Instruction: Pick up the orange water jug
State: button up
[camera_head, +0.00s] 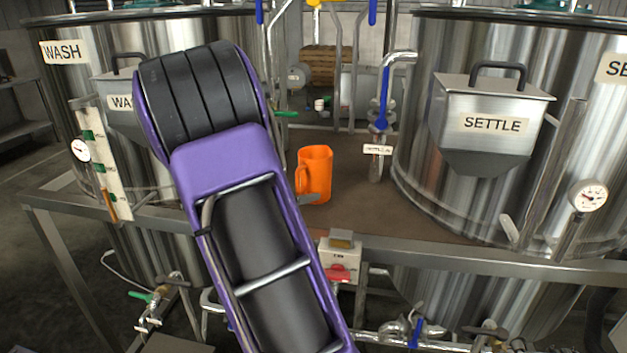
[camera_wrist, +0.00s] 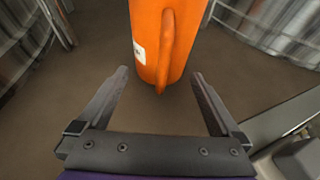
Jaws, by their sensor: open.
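The orange water jug (camera_head: 316,174) stands upright on the brown platform (camera_head: 352,205) between two steel tanks, with its handle on the left side in the head view. In the wrist view the jug (camera_wrist: 184,32) is straight ahead, its handle facing my gripper and a white label on its left. My gripper (camera_wrist: 160,82) is open, with one finger on each side of the jug's near lower end. The fingers look apart from the jug, and nothing is held. In the head view only a fingertip of my gripper (camera_head: 306,199) shows beside the jug; my arm hides the rest.
The WASH tank (camera_head: 185,50) stands at left and the SETTLE tank (camera_head: 415,130) at right. A vertical pipe (camera_head: 376,155) with a blue valve handle stands right of the jug. A metal rail (camera_head: 440,252) runs along the platform's front edge, with a switch box (camera_head: 340,258) below.

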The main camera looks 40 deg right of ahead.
aim_at(306, 189)
jog(key=x, duration=0.5)
jog(key=shift+d+r, duration=0.1)
jog(key=shift+r, duration=0.15)
grip_shut()
